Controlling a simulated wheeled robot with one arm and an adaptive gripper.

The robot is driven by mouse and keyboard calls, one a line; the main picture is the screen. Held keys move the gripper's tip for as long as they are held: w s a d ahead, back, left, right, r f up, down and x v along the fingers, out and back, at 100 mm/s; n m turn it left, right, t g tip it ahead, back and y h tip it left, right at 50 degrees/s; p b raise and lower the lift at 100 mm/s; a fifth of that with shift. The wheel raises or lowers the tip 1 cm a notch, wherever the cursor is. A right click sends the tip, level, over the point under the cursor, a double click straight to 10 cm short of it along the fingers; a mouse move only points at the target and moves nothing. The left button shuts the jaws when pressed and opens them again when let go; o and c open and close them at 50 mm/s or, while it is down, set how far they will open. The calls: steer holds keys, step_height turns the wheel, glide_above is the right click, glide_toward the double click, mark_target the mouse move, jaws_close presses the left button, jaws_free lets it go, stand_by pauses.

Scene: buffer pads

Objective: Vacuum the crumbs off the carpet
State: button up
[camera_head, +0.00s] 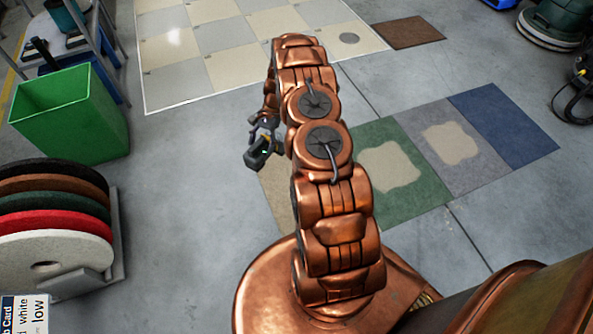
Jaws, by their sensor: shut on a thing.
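My copper arm reaches up the middle of the head view, and my gripper (263,137) hangs at its far left side. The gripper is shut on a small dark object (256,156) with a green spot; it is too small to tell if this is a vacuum. Carpet squares lie on the floor to the right: a green one (423,186) and a grey one (482,167), each with a pale irregular patch, and a plain blue one (510,122). A tan square (276,188) is mostly hidden behind my arm. Single crumbs cannot be made out.
A green bin (70,115) and a rack of round pads (48,205) stand at left. A blue-grey cart (105,50) stands behind the bin. A tiled area (215,45) and a brown mat (408,33) lie at the back. A green floor machine (555,25) is at top right.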

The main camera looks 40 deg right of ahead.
steer(key=s+d+f+m+t+b, duration=0.2)
steer(key=d+f+b, duration=0.3)
steer(key=f, duration=0.4)
steer(key=s+d+f+m+t+b, duration=0.2)
steer(key=s+d+f+m+b, duration=0.1)
steer(key=d+f, duration=0.4)
step_height(320, 180, down, 2)
steer(key=shift+d+f+m+b, duration=0.1)
steer(key=shift+d+m+b, duration=0.1)
steer(key=shift+m+b, duration=0.7)
steer(key=shift+w+a, duration=0.1)
